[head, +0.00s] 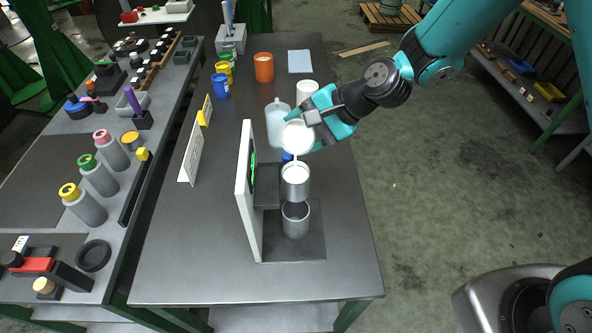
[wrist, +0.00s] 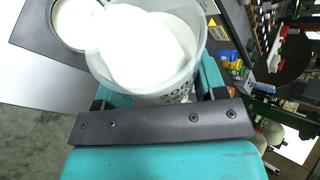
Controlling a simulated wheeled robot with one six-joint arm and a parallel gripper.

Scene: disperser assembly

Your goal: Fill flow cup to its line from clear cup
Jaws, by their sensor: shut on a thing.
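My gripper (head: 316,116) is shut on the clear cup (head: 298,139) and holds it tilted above the flow cup (head: 295,185). White liquid runs in a thin stream from the clear cup's lip into the flow cup. The flow cup is a grey metal cup held by the stand, with white liquid visible inside. In the wrist view the clear cup (wrist: 186,75) is close up with white liquid in it, its lip over the round rim of the flow cup (wrist: 57,37). The flow cup's line cannot be made out.
A metal cup (head: 295,222) stands below the flow cup on the stand's dark base (head: 307,248). The upright white panel (head: 245,190) is just left. A wash bottle (head: 276,122), white cup (head: 307,90) and orange cup (head: 264,68) stand behind. The table's front is clear.

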